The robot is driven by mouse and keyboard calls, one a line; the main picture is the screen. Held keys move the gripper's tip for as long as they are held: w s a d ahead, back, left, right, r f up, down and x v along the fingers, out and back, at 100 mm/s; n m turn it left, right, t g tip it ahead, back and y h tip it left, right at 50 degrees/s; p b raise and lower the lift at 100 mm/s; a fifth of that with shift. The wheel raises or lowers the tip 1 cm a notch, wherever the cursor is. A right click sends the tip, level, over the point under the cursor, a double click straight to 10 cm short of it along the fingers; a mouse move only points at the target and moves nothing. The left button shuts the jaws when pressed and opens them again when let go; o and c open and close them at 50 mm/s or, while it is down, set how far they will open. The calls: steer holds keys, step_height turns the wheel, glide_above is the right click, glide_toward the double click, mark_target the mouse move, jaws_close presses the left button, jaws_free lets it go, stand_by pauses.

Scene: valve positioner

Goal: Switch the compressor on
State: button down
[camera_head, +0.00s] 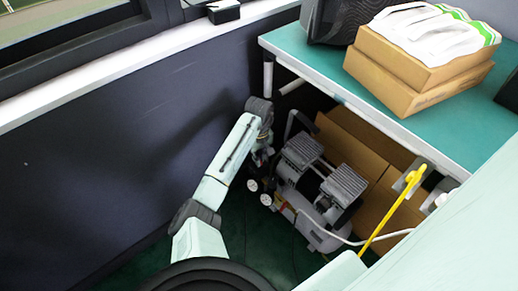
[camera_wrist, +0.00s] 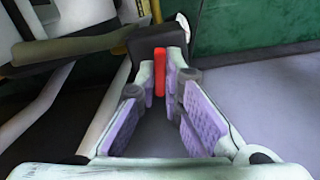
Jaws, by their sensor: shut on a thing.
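The compressor (camera_head: 318,190) stands on the dark green floor under the table, with two grey ribbed motor heads on top and small round white gauges at its left end. My arm reaches down to that left end; in the head view my fingertips are too small and covered to make out. In the wrist view my gripper (camera_wrist: 161,80) is shut on a narrow upright red switch (camera_wrist: 160,72). The switch stands out from a black box (camera_wrist: 157,38) on the compressor. The fingertips hide part of the switch's sides, and I cannot tell its on or off position.
A green-topped table (camera_head: 310,52) overhangs the compressor, with cardboard boxes (camera_head: 415,75) on it. More cardboard (camera_head: 345,145) stands behind the compressor. A dark wall (camera_head: 100,150) runs along the left. A white hose and a yellow bar (camera_head: 395,205) are at the right.

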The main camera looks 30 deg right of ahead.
steer(key=m+p, duration=0.3)
steer(key=shift+r+p, duration=0.15)
steer(key=shift+p, duration=0.2)
steer(key=m+p, duration=0.1)
steer(key=m, duration=0.3)
steer(key=shift+p, duration=0.35)
steer(key=m+p, duration=0.1)
steer(key=m, duration=0.3)
steer(key=m+p, duration=0.1)
steer(key=m, duration=0.3)
steer(key=shift+d+m, duration=0.1)
steer(key=shift+m, duration=0.2)
steer(key=c, duration=1.7)
jaws_free()
step_height(320, 180, up, 12)
steer(key=shift+f, duration=0.1)
